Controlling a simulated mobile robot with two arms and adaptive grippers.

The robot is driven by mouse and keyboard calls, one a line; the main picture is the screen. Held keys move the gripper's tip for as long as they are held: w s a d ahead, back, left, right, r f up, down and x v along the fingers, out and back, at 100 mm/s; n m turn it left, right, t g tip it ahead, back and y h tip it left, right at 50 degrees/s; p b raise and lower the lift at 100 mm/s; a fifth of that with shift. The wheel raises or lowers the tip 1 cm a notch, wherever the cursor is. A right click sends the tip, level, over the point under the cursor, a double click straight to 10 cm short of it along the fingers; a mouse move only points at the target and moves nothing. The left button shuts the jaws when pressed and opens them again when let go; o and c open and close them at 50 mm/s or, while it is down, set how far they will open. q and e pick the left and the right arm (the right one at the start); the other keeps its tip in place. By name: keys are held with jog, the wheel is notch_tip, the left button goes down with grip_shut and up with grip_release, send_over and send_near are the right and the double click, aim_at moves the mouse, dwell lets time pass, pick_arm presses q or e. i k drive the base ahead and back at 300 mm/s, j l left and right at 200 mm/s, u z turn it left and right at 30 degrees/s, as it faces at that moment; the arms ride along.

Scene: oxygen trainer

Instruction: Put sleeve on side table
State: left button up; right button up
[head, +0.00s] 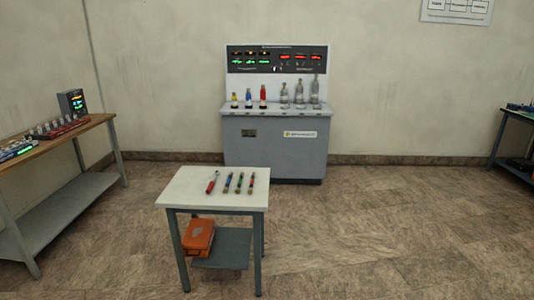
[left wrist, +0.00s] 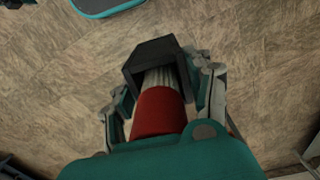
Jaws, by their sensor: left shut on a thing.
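In the left wrist view my left gripper (left wrist: 160,78) is shut on a short piece with a red band (left wrist: 158,111), a grey ribbed part and a black angular end; it looks like the sleeve. The fingers lie on both sides of it, and its near end is hidden behind my teal gripper body. The floor shows below it. A small table with a white top (head: 185,196), likely the side table, stands in the middle of the head view. Neither gripper shows in the head view.
Several slim tools, one of them red (head: 212,182), lie on the white top. An orange case (head: 198,237) sits on its lower shelf. A grey console (head: 275,150) with bottles stands behind. A wooden bench (head: 60,140) is at left.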

aim_at(190, 182)
jog(key=i+u, duration=0.25)
jog(key=i, duration=0.3)
jog(key=i+u, duration=0.2)
jog(key=i, duration=0.35)
jog(key=i+l+u, duration=0.25)
jog(key=i, duration=0.25)
jog(key=i+j, duration=0.1)
jog(key=i, duration=0.45)
jog(key=i+j+z, duration=0.1)
jog(key=i, duration=0.45)
jog(key=i+j, duration=0.2)
jog(key=i, duration=0.35)
jog(key=i+z, duration=0.25)
jog(key=i+j, duration=0.05)
